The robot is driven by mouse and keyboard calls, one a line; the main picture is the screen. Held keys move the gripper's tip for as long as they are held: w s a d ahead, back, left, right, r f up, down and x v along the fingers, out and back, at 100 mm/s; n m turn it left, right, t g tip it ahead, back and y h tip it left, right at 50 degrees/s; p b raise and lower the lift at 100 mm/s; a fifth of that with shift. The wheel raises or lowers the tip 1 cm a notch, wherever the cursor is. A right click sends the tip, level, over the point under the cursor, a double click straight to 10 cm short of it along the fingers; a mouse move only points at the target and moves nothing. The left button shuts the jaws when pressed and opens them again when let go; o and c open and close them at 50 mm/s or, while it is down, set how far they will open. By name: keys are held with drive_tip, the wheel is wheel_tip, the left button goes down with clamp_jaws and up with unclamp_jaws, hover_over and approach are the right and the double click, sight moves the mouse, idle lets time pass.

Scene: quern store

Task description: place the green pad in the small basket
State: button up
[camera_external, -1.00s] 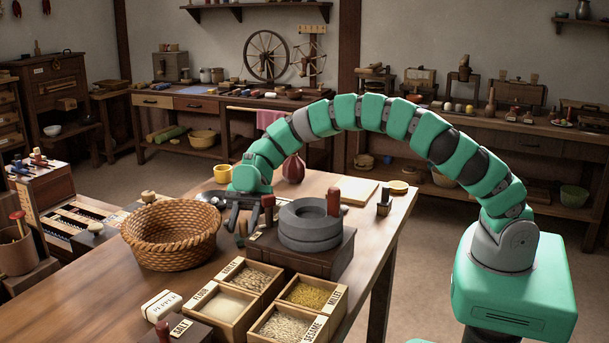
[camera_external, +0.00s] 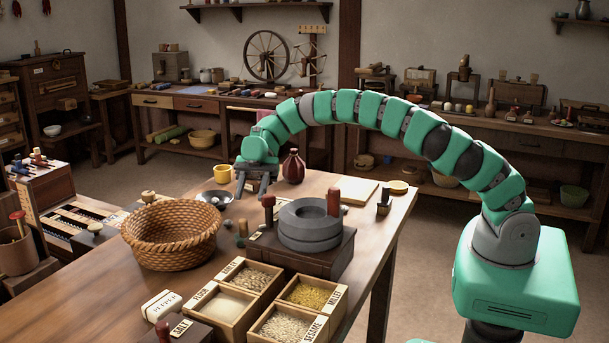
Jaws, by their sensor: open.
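The round wicker basket (camera_external: 170,256) stands on the wooden table, left of the stone quern, and looks empty. I cannot clearly pick out a green pad. My gripper (camera_external: 252,193) is open and empty, fingers pointing down, behind these small pieces and to the right of a dark dish (camera_external: 214,198). It is apart from the basket.
The grey quern stones (camera_external: 309,228) sit on a dark wooden block with upright handles. Labelled grain boxes (camera_external: 240,305) fill the front. A yellow cup (camera_external: 222,173) and a dark red bottle (camera_external: 293,167) stand behind. The table's left front is mostly clear.

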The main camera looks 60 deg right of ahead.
drive_tip(key=shift+v, duration=1)
drive_tip(key=shift+r, duration=0.15)
drive_tip(key=s+d+r+m+t+h, duration=0.2)
drive_tip(key=d+r+m+t+h, duration=0.1)
drive_tip(key=r, duration=0.9)
drive_tip(key=s+d+r+m+t+h, duration=0.3)
drive_tip(key=r+m+t, duration=0.3)
drive_tip(key=r, duration=0.7)
drive_tip(key=s+d+r+m+t+h, duration=0.2)
drive_tip(key=d+r+m+t, duration=0.3)
drive_tip(key=r, duration=0.8)
drive_tip(key=m+h, duration=0.1)
drive_tip(key=m, duration=0.1)
drive_tip(key=shift+s+m, duration=0.3)
drive_tip(key=shift+s, duration=0.1)
drive_tip(key=shift+o, duration=0.2)
drive_tip(key=s+d+r+m+t+h, duration=0.3)
drive_tip(key=s+d+r+m+t, duration=0.1)
drive_tip(key=s+r, duration=0.5)
wheel_tip(320, 180, up, 3)
drive_tip(key=shift+s+d+f+m+t+h, duration=0.1)
drive_tip(key=shift+s+d+m+t+h, duration=0.1)
drive_tip(key=shift+d+m+t+h, duration=0.35)
drive_tip(key=o, duration=0.6)
drive_tip(key=shift+s+d+t, duration=0.15)
drive_tip(key=shift+s+t, duration=0.05)
drive_tip(key=shift+t, duration=0.05)
